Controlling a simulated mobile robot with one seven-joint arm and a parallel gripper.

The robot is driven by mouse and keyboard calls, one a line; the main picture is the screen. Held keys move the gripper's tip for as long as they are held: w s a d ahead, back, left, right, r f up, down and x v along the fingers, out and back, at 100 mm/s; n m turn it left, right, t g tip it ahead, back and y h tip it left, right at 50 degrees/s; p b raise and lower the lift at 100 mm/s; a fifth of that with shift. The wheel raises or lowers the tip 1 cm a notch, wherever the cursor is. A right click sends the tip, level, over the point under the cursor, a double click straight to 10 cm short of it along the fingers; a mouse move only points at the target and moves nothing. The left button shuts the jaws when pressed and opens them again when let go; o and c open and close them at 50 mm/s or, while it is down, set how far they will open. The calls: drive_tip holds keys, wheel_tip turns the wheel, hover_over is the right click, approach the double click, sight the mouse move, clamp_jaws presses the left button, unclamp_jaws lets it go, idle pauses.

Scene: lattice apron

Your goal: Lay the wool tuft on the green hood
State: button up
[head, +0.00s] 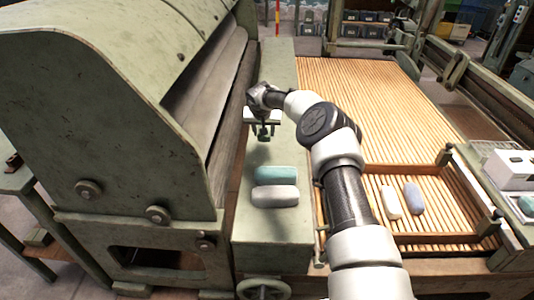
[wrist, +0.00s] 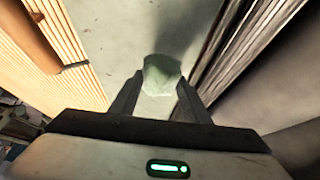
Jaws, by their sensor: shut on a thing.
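My gripper (head: 263,134) is shut on a pale green wool tuft (wrist: 161,75), which shows between the fingertips in the wrist view. In the head view the gripper is over the far part of a flat green ledge, and the held tuft is small and hard to make out there. The green hood (head: 90,100) is the large curved, worn metal cover at the left. My gripper is to the right of the hood, apart from it. A teal tuft (head: 276,173) and a pale grey tuft (head: 275,196) lie side by side on the ledge, nearer.
The flat green ledge (head: 262,228) runs along the hood's right side. Right of it is a slatted wooden lattice (head: 400,90). A white tuft (head: 391,202) and a blue-grey tuft (head: 413,198) lie inside a wooden frame (head: 470,195). A handwheel (head: 263,289) is at the front.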

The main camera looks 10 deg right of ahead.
wheel_tip(320, 180, down, 6)
drive_tip(key=shift+f+b, duration=0.1)
drive_tip(key=shift+b, duration=0.5)
drive_tip(key=shift+f, duration=0.15)
drive_tip(key=o, duration=1.1)
drive_tip(key=shift+r, duration=0.35)
drive_tip(key=p+v, duration=0.3)
drive_tip(key=v, duration=0.8)
drive_tip(key=shift+s+r, duration=0.25)
drive_tip(key=shift+r, duration=0.05)
